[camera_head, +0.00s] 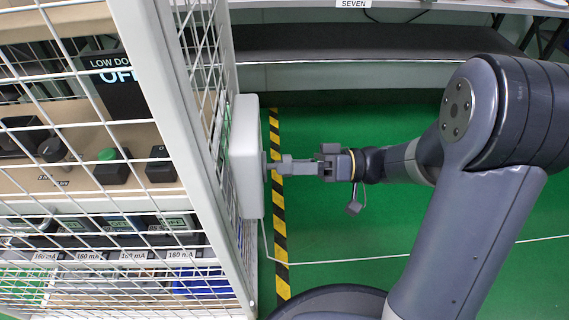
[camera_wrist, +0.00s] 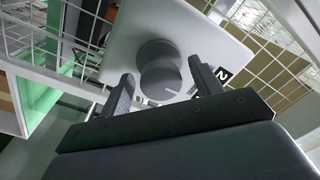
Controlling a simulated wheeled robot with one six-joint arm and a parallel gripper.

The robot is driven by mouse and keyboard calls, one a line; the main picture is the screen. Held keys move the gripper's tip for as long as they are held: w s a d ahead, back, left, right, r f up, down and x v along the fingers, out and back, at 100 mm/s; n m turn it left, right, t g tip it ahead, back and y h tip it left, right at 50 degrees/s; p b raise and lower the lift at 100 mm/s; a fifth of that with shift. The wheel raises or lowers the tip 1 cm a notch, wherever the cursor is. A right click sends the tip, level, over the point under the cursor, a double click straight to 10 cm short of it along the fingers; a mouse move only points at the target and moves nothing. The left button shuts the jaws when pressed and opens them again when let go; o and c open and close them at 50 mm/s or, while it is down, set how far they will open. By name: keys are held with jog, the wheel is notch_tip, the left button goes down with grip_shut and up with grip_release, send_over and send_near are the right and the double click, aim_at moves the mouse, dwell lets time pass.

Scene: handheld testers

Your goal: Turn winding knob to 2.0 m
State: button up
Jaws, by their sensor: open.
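A white box (camera_head: 246,160) is mounted on the outer side of the wire cage, and its face fills the middle of the wrist view (camera_wrist: 172,25). A round grey winding knob (camera_wrist: 159,68) with a light pointer mark near its lower edge sits on that face. A black label reading "2" (camera_wrist: 222,74) is to the right of the knob. My gripper (camera_wrist: 158,80) is open, with one finger on each side of the knob. Contact between fingers and knob cannot be told. In the head view my gripper (camera_head: 284,167) points left at the box, and the knob is mostly hidden.
The wire cage (camera_head: 215,90) stands left of the box and holds several devices with displays. A dark shelf (camera_head: 370,42) runs along the back. Yellow-black tape (camera_head: 277,215) and a thin white cable (camera_head: 330,260) lie over the green floor (camera_head: 330,235).

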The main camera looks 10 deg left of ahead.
jog(key=p+v, duration=0.2)
jog(key=v, duration=0.7)
jog(key=shift+d, duration=0.35)
jog(key=b+x, duration=0.2)
jog(key=x, duration=0.8)
jog(key=shift+a+b, duration=0.1)
jog(key=shift+b, duration=0.2)
jog(key=shift+s+a, duration=0.1)
jog(key=shift+a, duration=0.25)
